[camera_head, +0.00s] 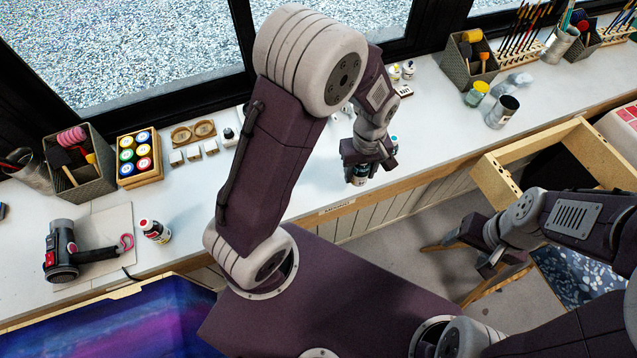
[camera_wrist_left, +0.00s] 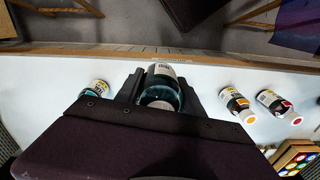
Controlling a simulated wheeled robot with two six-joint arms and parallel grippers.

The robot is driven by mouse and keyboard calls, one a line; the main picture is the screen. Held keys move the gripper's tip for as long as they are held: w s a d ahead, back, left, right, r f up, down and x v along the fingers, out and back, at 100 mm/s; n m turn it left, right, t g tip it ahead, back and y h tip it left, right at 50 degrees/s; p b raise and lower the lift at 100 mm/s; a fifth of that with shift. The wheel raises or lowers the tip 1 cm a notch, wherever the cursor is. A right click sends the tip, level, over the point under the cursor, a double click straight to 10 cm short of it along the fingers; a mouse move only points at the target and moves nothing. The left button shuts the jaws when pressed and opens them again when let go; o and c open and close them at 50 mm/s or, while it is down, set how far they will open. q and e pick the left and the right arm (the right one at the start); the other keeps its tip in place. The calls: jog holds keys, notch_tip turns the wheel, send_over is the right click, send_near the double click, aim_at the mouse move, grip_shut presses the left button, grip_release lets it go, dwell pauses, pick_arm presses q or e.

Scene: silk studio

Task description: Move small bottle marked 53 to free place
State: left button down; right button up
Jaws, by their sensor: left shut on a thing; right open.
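My left gripper (camera_head: 366,158) is over the white shelf (camera_head: 320,180) near its front edge. It is shut on a small bottle (camera_head: 358,175) with a pale and dark body. In the left wrist view the bottle (camera_wrist_left: 162,72) sits between the two fingers of the gripper (camera_wrist_left: 160,92). No number is readable on it, and I cannot tell if its base touches the shelf. My right gripper (camera_head: 490,262) is open and empty, away from the shelf at the right.
In the left wrist view a teal-capped bottle (camera_wrist_left: 96,92) lies to one side, an orange-capped bottle (camera_wrist_left: 237,104) and a red-capped bottle (camera_wrist_left: 278,106) to the other.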

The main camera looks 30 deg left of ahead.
pick_arm(q)
jog(key=p, duration=0.1)
send_over(318, 183)
notch_tip(318, 183, down, 7)
notch_tip(318, 183, down, 4)
jog(key=shift+s+d+r+p, duration=0.1)
jog(key=shift+p, duration=0.25)
jog(key=shift+f, duration=0.25)
jog(key=c, duration=0.9)
grip_release()
jog(key=shift+o, duration=0.9)
jog(key=shift+r, duration=0.1)
